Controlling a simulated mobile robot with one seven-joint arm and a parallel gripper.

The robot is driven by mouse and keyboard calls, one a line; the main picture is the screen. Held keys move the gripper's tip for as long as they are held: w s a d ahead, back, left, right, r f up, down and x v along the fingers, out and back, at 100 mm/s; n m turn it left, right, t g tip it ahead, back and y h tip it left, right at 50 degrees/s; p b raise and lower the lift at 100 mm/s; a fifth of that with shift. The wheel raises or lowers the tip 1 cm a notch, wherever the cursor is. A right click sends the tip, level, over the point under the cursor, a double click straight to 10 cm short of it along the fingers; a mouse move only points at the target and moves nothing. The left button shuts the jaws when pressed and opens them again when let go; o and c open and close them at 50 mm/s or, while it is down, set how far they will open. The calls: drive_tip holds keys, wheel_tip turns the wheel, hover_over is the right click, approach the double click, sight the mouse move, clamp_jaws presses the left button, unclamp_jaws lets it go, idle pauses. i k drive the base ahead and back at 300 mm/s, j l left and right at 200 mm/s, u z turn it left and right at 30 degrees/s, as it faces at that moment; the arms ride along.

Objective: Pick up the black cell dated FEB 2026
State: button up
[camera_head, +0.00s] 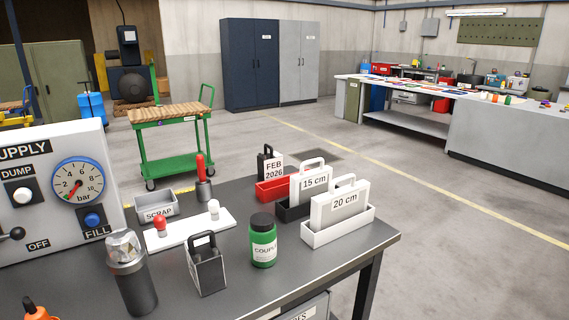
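The black cell (262,165) with a handle on top and a white label reading FEB 2026 stands upright in a red tray (270,190) at the back of the dark table. The white block marked 15 cm and its black tray stand in front and to the right of it. A second dark block with a handle (206,270) stands nearer, at the table's front middle; I see no readable date on it. My gripper is not in view.
White blocks marked 15 cm (313,183) and 20 cm (340,206) stand in trays at right. A green jar (263,243), a clear-topped cylinder (134,278), a white plate (190,230), a SCRAP bin (156,214) and the supply panel (30,165) crowd the table. Open floor lies beyond.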

sight(270, 165)
drive_tip(key=i+l+z, duration=1.2)
drive_tip(key=i+z, duration=0.4)
drive_tip(key=i, duration=0.2)
drive_tip(key=i+u, duration=0.15)
drive_tip(key=i, duration=0.45)
drive_tip(key=i+l+u, duration=0.15)
drive_tip(key=i, duration=0.4)
drive_tip(key=i+u, duration=0.5)
drive_tip(key=i+l+u, duration=0.1)
drive_tip(key=i+u, duration=0.55)
drive_tip(key=u, duration=0.25)
drive_tip(key=i+u, duration=0.2)
drive_tip(key=u, duration=0.25)
drive_tip(key=i+u, duration=0.2)
drive_tip(key=u, duration=0.25)
drive_tip(key=i+l+u, duration=0.15)
drive_tip(key=u, duration=0.35)
drive_tip(key=i+l+u, duration=0.15)
drive_tip(key=l+u, duration=0.15)
drive_tip(key=u, duration=0.15)
